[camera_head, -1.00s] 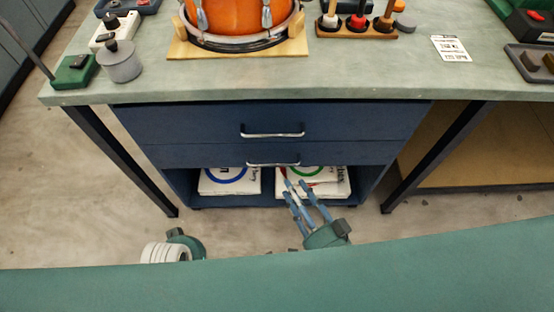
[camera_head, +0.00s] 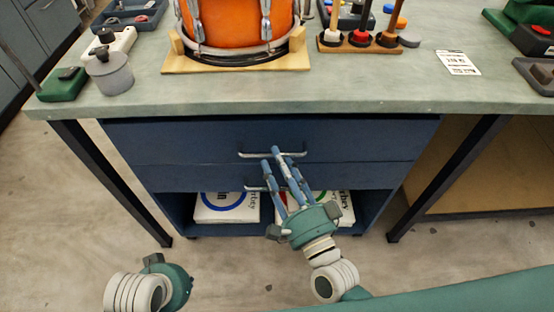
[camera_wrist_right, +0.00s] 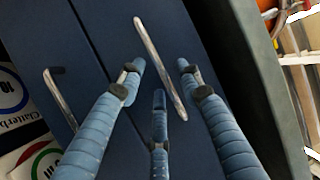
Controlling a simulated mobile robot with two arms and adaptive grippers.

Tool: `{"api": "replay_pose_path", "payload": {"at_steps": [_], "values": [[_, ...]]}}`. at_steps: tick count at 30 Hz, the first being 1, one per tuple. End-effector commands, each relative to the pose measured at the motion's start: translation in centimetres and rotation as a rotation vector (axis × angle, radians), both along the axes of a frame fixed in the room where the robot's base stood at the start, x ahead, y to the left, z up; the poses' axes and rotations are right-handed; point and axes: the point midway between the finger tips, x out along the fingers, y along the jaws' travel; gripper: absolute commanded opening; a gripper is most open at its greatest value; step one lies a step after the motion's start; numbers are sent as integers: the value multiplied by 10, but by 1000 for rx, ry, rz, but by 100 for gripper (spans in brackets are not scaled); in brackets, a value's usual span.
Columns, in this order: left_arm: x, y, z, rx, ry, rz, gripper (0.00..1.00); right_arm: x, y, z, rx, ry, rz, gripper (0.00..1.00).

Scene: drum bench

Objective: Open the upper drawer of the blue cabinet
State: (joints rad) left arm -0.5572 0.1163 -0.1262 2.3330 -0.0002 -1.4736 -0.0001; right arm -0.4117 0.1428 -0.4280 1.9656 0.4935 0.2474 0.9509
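The blue cabinet (camera_head: 370,178) is under the bench, and its upper drawer (camera_head: 180,138) looks shut. The upper drawer's silver bar handle (camera_head: 250,155) also shows in the right wrist view (camera_wrist_right: 155,55). My right gripper (camera_head: 271,157) is in front of the drawers with its fingertips over the upper handle. In the right wrist view its three blue fingers (camera_wrist_right: 160,75) are spread, with the handle between them; I cannot tell if they touch it. My left gripper (camera_head: 175,285) is low at the left, its fingers hidden.
The lower drawer (camera_head: 170,178) has its own handle (camera_wrist_right: 58,97), close to the right gripper. White boxes (camera_head: 225,207) lie on the open shelf below. Dark bench legs (camera_head: 115,180) stand at both sides. An orange drum (camera_head: 238,22) stands on the bench top.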

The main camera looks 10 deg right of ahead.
Motion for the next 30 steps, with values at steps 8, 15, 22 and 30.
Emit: {"api": "replay_pose_path", "payload": {"at_steps": [8, 15, 22, 30], "values": [[0, 0, 3, 0, -2, 1, 0, 10, 3, 1, -2, 2, 0, 35], [0, 0, 3, 0, -3, 1, 0, 10, 3, 1, -1, 1, 0, 17], [0, 0, 3, 0, -4, 1, 0, 10, 3, 1, -1, 1, 0, 0], [2, 0, 4, -2, -11, 1, 0, 9, 3, 1, -2, 2, 1, 0]]}}
